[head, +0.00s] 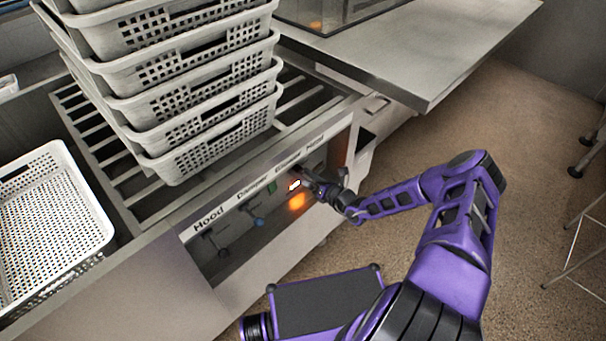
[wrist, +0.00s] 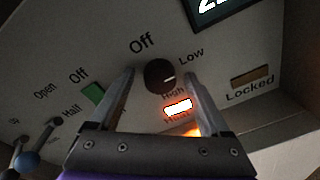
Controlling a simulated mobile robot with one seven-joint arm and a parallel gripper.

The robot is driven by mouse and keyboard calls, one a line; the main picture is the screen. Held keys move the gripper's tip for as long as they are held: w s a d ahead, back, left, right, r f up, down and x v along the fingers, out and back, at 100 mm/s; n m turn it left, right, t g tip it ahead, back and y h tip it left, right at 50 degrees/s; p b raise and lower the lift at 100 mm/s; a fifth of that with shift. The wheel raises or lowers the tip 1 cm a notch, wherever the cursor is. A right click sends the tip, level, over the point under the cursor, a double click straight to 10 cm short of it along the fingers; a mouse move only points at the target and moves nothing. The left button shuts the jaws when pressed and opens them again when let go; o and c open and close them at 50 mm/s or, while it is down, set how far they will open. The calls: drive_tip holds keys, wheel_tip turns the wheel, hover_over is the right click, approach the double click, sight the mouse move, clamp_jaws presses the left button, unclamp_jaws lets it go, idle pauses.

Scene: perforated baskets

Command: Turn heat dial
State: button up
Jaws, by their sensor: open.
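The heat dial (wrist: 157,74) is a round black knob on a grey control panel in the wrist view. The labels Off, Low and High stand around it, and a short pale mark sits at the right of its face. My gripper (wrist: 160,77) is open, with one finger on each side of the dial. I cannot tell whether the fingers touch it. A lit, glowing window (wrist: 178,107) shows just below the dial. In the head view my gripper (head: 320,188) is at the right part of the panel and largely hides the dial.
A green switch (wrist: 94,94) and levers with a blue knob (wrist: 28,160) lie left of the dial. A display (wrist: 220,10) and a Locked slot (wrist: 250,78) lie right. Stacked perforated baskets (head: 200,160) stand above the panel; another basket (head: 85,205) is at left. Open floor lies right.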

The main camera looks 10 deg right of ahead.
drive_tip(key=p+v, duration=0.1)
drive_tip(key=v, duration=1.6)
drive_tip(key=shift+s, duration=0.25)
drive_tip(key=shift+d, duration=0.1)
